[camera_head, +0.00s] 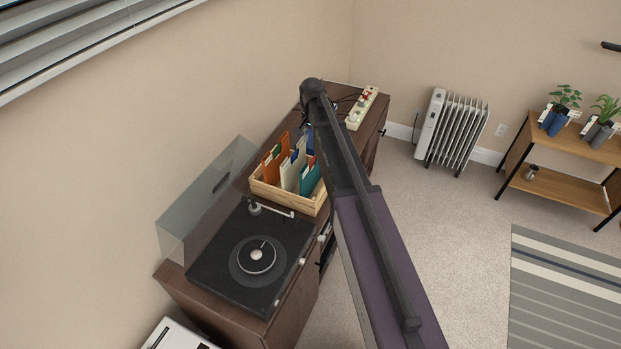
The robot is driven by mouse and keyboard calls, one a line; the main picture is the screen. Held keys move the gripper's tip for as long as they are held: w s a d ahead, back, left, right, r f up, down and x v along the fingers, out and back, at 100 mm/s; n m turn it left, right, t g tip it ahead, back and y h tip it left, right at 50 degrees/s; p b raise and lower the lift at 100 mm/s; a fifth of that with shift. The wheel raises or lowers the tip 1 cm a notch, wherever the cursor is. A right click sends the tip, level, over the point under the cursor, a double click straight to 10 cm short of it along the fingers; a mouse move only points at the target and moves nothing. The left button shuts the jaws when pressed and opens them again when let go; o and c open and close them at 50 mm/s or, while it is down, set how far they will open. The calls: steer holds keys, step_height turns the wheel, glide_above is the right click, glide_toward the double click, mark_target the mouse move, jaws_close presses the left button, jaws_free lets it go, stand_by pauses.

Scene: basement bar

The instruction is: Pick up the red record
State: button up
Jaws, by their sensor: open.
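A light wooden crate (291,200) stands on the dark brown cabinet and holds several upright record sleeves. An orange-red sleeve (270,166) stands at the crate's left side and is the closest to red that I see. Behind it is another orange-brown sleeve (284,140). Cream, white and teal sleeves fill the middle and right; a blue one shows partly at the back. My arm crosses the picture from the lower right to above the crate's far right. I cannot make out my gripper; no fingertips show, and my arm hides that area.
A black turntable (222,272) with a raised clear lid (205,195) sits in front of the crate on the cabinet (172,278). A power strip (362,108) with cables lies at the far end. The wall is close on the left. Carpet (450,220) is open to the right.

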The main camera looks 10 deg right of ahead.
mark_target(312, 160)
step_height(312, 160, down, 7)
steer(key=b, duration=0.6)
stand_by(0.4)
steer(key=shift+f+b, duration=0.15)
steer(key=shift+b, duration=0.15)
steer(key=f+b, duration=0.3)
steer(key=shift+w+f, duration=0.15)
steer(key=shift+w, duration=0.15)
steer(key=shift+f+b, duration=0.85)
steer(key=shift+b, duration=0.2)
jaws_close()
